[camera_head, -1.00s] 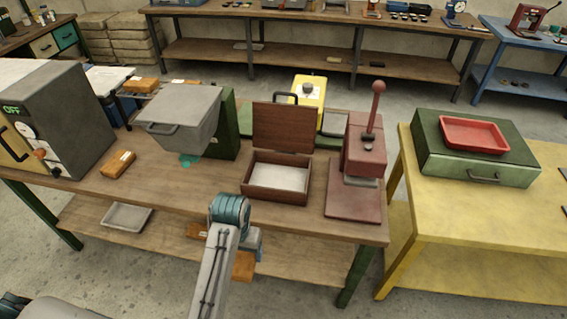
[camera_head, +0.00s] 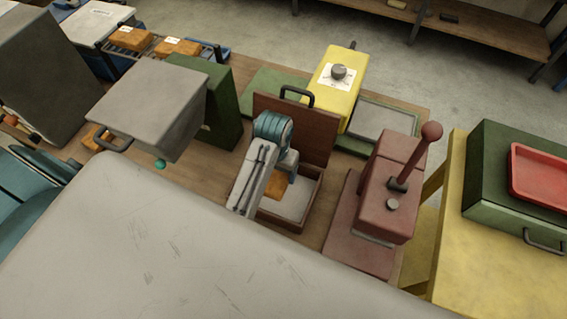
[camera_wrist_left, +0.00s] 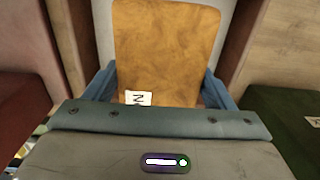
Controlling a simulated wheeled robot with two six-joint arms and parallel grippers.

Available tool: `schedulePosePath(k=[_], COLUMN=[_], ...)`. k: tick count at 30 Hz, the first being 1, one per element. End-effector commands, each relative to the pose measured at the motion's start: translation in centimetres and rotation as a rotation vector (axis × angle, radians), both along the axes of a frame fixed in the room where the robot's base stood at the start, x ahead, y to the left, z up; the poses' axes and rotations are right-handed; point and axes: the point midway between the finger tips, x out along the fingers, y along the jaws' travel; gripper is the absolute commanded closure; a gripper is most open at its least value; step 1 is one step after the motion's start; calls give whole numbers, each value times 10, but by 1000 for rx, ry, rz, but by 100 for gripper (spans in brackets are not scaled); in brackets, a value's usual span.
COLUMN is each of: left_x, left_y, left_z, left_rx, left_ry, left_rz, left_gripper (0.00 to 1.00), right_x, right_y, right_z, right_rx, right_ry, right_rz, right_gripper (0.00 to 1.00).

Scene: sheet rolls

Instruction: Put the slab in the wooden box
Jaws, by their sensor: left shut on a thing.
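The wooden box (camera_head: 314,202) is dark brown with a pale inner floor, and its lid (camera_head: 312,133) stands open at the back. My left gripper (camera_head: 283,176) reaches over the box and is shut on the orange-brown slab (camera_head: 270,186). In the left wrist view the slab (camera_wrist_left: 168,45), with a white label, sits between the blue fingers (camera_wrist_left: 160,88). Brown box walls (camera_wrist_left: 245,35) lie on both sides of it there. I cannot tell whether the slab touches the box floor. My right gripper is not in view.
A red lever press (camera_head: 385,205) stands close to the right of the box, and a yellow device (camera_head: 333,88) behind it. A grey hinged-looking cover (camera_head: 150,105) and green block (camera_head: 215,100) are at left. More slabs (camera_head: 178,47) lie on a rack.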

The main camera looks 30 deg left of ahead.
Motion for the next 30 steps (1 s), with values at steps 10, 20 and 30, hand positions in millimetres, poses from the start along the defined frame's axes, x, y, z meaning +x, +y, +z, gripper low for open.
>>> schedulePosePath(k=[10, 20, 30], left_x=[-1, -1, -1], left_y=[0, 0, 0], left_z=[-49, -89, -94], left_rx=[1, 0, 0], left_ry=[3, 2, 1], left_rz=[0, 0, 0], left_gripper=[58, 58, 58], right_x=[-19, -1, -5], right_y=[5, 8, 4], right_z=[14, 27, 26], right_rx=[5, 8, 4], right_ry=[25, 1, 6], right_rz=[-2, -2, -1], right_gripper=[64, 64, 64])
